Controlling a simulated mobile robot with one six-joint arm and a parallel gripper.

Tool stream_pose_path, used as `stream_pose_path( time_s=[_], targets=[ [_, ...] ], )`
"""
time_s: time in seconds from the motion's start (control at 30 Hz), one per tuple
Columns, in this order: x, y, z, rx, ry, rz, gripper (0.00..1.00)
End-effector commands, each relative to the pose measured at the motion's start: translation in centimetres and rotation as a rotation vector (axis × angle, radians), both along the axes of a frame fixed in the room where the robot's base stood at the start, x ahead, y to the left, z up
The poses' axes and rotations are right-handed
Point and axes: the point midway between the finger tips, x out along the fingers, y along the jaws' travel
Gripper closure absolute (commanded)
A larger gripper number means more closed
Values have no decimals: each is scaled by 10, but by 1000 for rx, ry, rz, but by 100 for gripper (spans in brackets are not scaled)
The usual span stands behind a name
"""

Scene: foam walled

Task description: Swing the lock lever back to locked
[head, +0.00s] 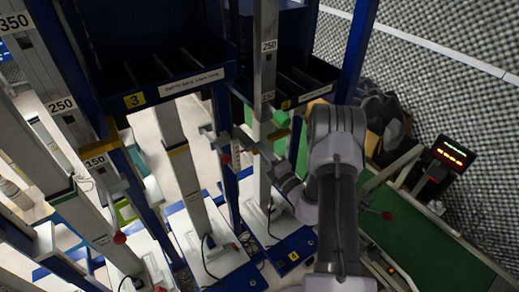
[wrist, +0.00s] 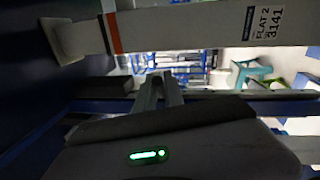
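A lever with a red ball knob (head: 226,159) shows in the head view, left of the nearest grey post (head: 264,60). I cannot tell whether it stands locked or unlocked. My arm reaches in from the right, and my gripper (head: 254,146) is close to the right of the knob, against the post; its fingertips are hard to make out. In the wrist view my grey gripper fingers (wrist: 158,92) stick out past the dark gripper body with a green light. No red knob shows there, and I see nothing clearly held between the fingers.
Similar posts (head: 180,150) stand to the left, with another red knob (head: 119,238). Dark shelf bins (head: 170,90) hang above. A labelled light beam (wrist: 190,30) crosses the top of the wrist view. A green conveyor (head: 420,245) and a display (head: 453,153) are right.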

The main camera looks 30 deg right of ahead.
Motion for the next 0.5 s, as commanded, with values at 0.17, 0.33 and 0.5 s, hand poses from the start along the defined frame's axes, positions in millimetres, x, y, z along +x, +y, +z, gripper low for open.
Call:
stream_pose_path(
  time_s=[0.17, 0.33, 0.5],
  targets=[
    [-6, 10, 0, -2, 7, -124, 100],
    [-7, 8, -1, -4, 5, -137, 100],
    [-7, 8, 0, -3, 5, -137, 76]
  ],
)
